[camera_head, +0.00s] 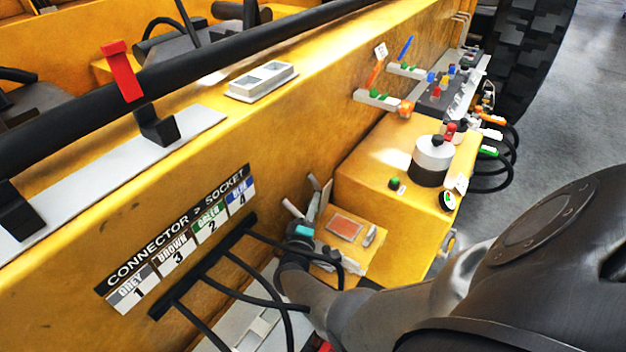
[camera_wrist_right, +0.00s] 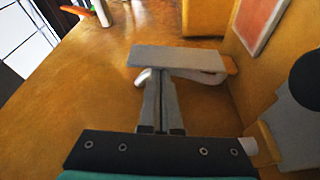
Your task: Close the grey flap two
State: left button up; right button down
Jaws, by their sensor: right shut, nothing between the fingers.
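In the wrist view, the shut, empty fingers of my right gripper (camera_wrist_right: 156,95) reach up to a flat grey piece, which looks like a grey flap (camera_wrist_right: 178,57). The fingertips are at its near edge; I cannot tell whether they touch it. A curved silver piece (camera_wrist_right: 205,76) shows just below it. In the head view my right gripper (camera_head: 300,222) is small and partly hidden by my arm, beside upright grey plates (camera_head: 325,195) close to the yellow wall. Which of these is flap two I cannot tell. My left gripper is not in view.
A reddish square panel (camera_head: 345,228) sits on the yellow block right of the gripper. Black cables (camera_head: 262,290) hang below the connector label board (camera_head: 180,240). A grey and black cylinder (camera_head: 432,160) stands on the yellow box. A grey plate (camera_wrist_right: 297,130) borders the wrist view's right.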

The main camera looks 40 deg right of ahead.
jog(key=shift+s+d+f+m+h+b, duration=0.1)
jog(key=shift+s+f+m+h+b, duration=0.15)
jog(key=shift+s+m, duration=0.3)
jog(key=shift+s+d+f+m+h+b, duration=0.15)
jog(key=shift+s+m+b, duration=0.2)
jog(key=shift+m, duration=0.3)
jog(key=shift+s+d, duration=0.15)
jog(key=shift+s, duration=0.45)
